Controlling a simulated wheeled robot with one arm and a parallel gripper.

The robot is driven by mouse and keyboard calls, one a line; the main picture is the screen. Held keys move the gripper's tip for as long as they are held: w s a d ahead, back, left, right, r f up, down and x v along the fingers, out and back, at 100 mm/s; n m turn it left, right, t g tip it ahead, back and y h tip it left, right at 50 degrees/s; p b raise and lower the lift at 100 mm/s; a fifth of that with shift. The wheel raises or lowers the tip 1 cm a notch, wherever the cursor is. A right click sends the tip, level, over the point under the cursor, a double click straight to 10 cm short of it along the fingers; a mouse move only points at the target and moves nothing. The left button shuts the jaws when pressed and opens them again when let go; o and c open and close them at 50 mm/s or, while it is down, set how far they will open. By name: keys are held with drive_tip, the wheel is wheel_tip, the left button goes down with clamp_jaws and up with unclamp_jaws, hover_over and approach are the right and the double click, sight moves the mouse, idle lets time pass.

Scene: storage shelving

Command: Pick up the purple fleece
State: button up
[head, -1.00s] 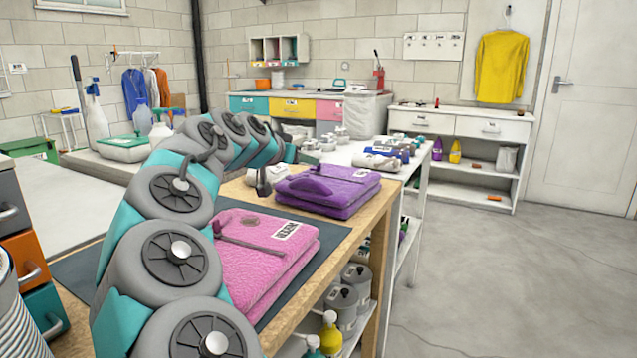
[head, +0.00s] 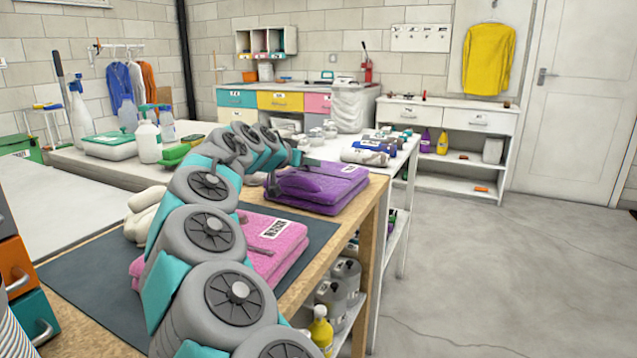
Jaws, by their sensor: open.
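The purple fleece (head: 330,186) lies folded with a white label on the far part of the wooden-edged workbench (head: 362,222). My arm reaches from the front over the bench toward it. My gripper (head: 271,187) is open at the fleece's left end, small and partly hidden by my arm. I cannot tell whether it touches the fleece. Nothing shows between its fingers.
A folded pink fleece (head: 283,243) lies nearer on a dark mat (head: 95,290), partly behind my arm. Rolled cloths (head: 370,153) lie on the white table beyond. Bottles (head: 148,140) stand on the left. The floor (head: 480,270) on the right is clear.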

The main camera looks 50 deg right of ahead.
clamp_jaws()
idle(1.3)
